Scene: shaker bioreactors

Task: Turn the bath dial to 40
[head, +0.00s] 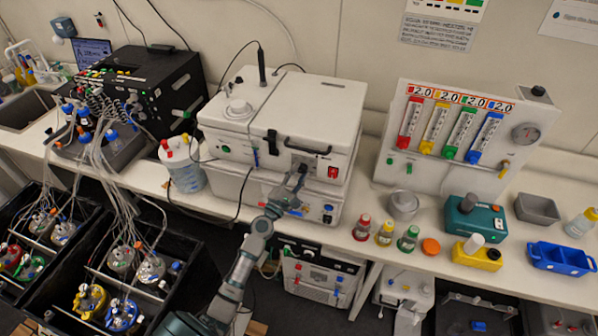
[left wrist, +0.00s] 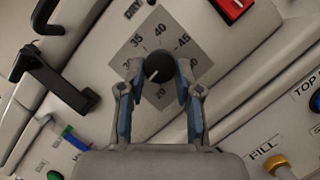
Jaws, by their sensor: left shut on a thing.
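The bath dial (left wrist: 159,68) is a round black knob on a grey square scale plate (left wrist: 140,48) on the white bath front. The numbers 35, 40 and 45 are readable around its far side, and 20 shows on the near side. A short pale mark on the knob seems to point to the lower left, away from 40. My left gripper (left wrist: 158,74) is shut on the knob, one finger on each side. In the head view my left gripper (head: 295,192) reaches the front of the white bath (head: 310,110) and hides the dial. My right gripper is not in view.
A black latch handle (left wrist: 55,80) and a red switch (left wrist: 232,8) sit close to the dial; the switch also shows in the head view (head: 333,172). A FILL knob (left wrist: 278,165) is at lower right. Small capped bottles (head: 385,233) stand on the bench to the right.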

